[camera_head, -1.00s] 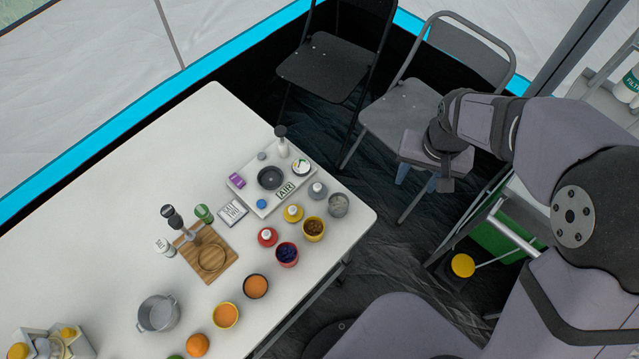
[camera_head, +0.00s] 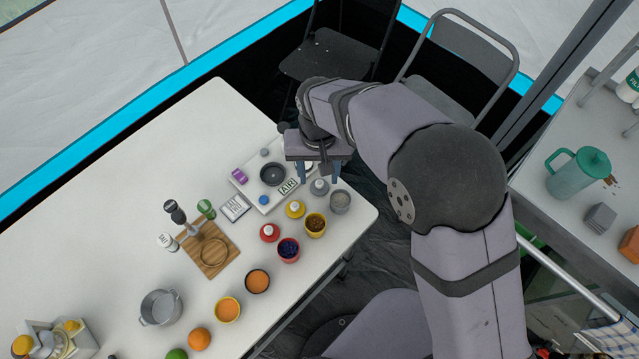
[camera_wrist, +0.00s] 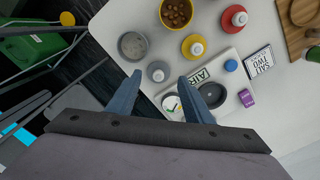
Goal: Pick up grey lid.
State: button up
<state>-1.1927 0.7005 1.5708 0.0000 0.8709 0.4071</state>
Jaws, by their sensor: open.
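The grey lid (camera_head: 319,187) has a light knob on top and lies on the white table near its right corner. In the wrist view the grey lid (camera_wrist: 157,72) shows between the two fingertips, below the grey bowl. My gripper (camera_head: 318,180) is open and empty, with its blue fingers pointing down at this corner of the table. In the wrist view my gripper (camera_wrist: 160,77) has one finger on each side of the lid in the picture. I cannot tell the height left between the fingertips and the lid.
A grey bowl (camera_head: 340,203), a yellow lid (camera_head: 295,209) and a yellow bowl of brown food (camera_head: 315,225) stand close by. A red lid (camera_head: 269,232) lies farther left. A light board (camera_head: 263,206) with a dark dish (camera_head: 272,173) is beside the grey lid.

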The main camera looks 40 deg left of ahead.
aim_at(320, 183)
jog(key=shift+w+a+f+p, duration=0.15)
jog(key=shift+f+p, duration=0.35)
jog(key=shift+f, duration=0.85)
jog(key=shift+w+a+f+p, duration=0.15)
jog(key=shift+f+p, duration=0.35)
jog(key=shift+f, duration=0.85)
jog(key=shift+d, duration=0.1)
jog(key=c, duration=0.8)
